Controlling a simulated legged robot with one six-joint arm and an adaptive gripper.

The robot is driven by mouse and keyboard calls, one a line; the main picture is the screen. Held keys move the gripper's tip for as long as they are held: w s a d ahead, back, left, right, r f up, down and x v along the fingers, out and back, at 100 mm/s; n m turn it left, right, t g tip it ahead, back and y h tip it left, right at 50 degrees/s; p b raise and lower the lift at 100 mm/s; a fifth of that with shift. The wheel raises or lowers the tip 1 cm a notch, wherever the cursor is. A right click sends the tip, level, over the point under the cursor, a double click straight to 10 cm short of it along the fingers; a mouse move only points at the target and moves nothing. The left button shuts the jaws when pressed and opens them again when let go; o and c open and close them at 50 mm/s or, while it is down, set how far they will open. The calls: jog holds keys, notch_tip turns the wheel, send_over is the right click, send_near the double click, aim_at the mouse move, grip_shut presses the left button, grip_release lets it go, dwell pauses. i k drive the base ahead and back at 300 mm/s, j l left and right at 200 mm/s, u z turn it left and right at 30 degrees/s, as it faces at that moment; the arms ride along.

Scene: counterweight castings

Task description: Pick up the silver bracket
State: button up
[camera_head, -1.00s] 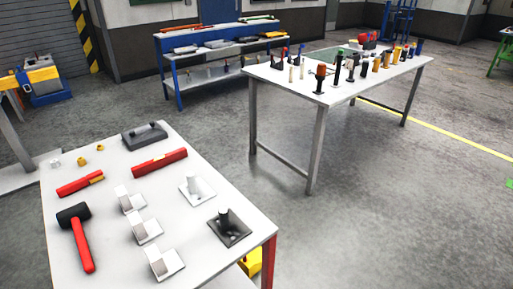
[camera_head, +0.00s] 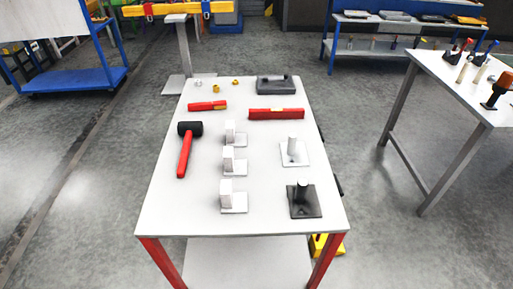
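Three pale silver-white L-shaped brackets stand in a column on the near white table (camera_head: 165,215): a far one (camera_head: 230,132), a middle one (camera_head: 228,160) and a near one (camera_head: 226,192). To their right, a pale square plate with an upright post (camera_head: 294,152) stands on the table. A dark plate with a post (camera_head: 304,198) stands in front of it. I cannot tell which of the pale pieces the task calls the silver bracket. My gripper is not in view.
A black-headed mallet with a red handle (camera_head: 186,152) lies left of the brackets. Two red tools, a red bar (camera_head: 276,114) and a shorter one (camera_head: 207,105), lie behind. A dark grey case (camera_head: 275,85) is at the back. Another table (camera_head: 470,85) stands right, across clear floor.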

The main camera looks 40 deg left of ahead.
aim_at(296, 152)
jog(key=i+u, duration=0.1)
jog(key=u, duration=0.3)
jog(key=i+u, duration=0.15)
jog(key=u, duration=0.25)
jog(key=i+l+u, duration=0.1)
jog(key=u, duration=0.25)
jog(key=l+u, duration=0.15)
jog(key=u, duration=0.25)
jog(key=i+l+u, duration=0.2)
jog(key=u, duration=0.15)
jog(key=i+l+u, duration=0.35)
jog(key=l+u, duration=0.15)
jog(key=u, duration=0.25)
jog(key=i+l, duration=0.05)
